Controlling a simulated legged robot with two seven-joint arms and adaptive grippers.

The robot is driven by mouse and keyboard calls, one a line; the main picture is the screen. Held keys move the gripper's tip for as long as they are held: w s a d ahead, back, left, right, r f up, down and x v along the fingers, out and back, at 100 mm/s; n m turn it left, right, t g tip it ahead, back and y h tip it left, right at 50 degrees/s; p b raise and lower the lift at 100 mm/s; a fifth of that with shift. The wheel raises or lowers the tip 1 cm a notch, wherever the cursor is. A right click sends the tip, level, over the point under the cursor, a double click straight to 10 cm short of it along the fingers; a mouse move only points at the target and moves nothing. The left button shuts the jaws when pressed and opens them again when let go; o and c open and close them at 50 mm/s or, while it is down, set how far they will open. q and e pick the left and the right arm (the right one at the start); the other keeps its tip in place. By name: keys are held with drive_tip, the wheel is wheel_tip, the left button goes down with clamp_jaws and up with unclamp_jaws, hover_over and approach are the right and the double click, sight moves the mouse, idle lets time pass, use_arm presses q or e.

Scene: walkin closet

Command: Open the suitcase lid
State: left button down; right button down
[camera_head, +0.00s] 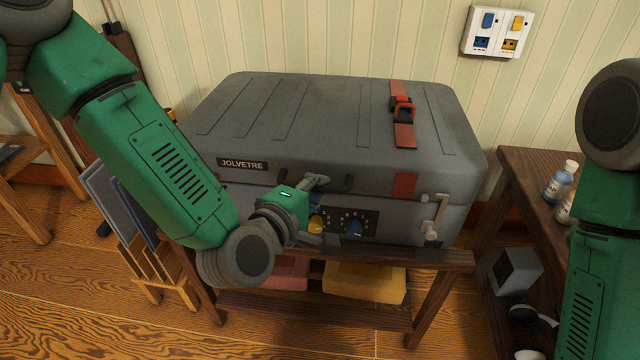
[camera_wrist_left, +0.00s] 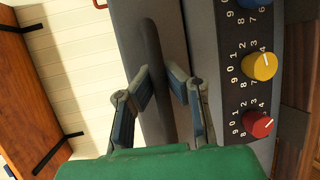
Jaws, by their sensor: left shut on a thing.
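The grey suitcase (camera_head: 290,130) with a "JOLVETRE" label lies flat on a wooden stand, its lid down. A red strap with a buckle (camera_head: 403,108) runs over the lid, and a pale latch (camera_head: 436,215) is on the front right. My left gripper (camera_head: 318,182) is at the suitcase front, above the number dials. In the left wrist view, its fingers (camera_wrist_left: 158,70) are shut around the dark handle (camera_wrist_left: 153,45) on the lid's front edge. Yellow (camera_wrist_left: 259,66) and red dials (camera_wrist_left: 257,124) show beside it. My right gripper is out of view; only part of that arm shows.
The wooden stand (camera_head: 440,260) holds folded yellow cloth (camera_head: 365,283) on its lower shelf. A side table (camera_head: 530,165) with bottles stands close at the right. Panels in a wooden rack (camera_head: 150,265) stand at the left. The wall is close behind the suitcase.

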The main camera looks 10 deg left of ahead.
use_arm(q)
drive_tip(key=w+r+g+p, duration=0.2)
drive_tip(key=w+r+p, duration=0.3)
drive_tip(key=r+p, duration=0.7)
drive_tip(key=w+r+n+g+y+p, duration=0.1)
drive_tip(key=w+r+p, duration=0.4)
drive_tip(key=r+p, duration=0.7)
drive_tip(key=shift+w+d+g+p, duration=0.15)
drive_tip(key=shift+w+g+p, duration=0.25)
drive_tip(key=shift+g+p, duration=0.85)
drive_tip(key=shift+r+t+p, duration=0.1)
drive_tip(key=shift+t+p, duration=0.25)
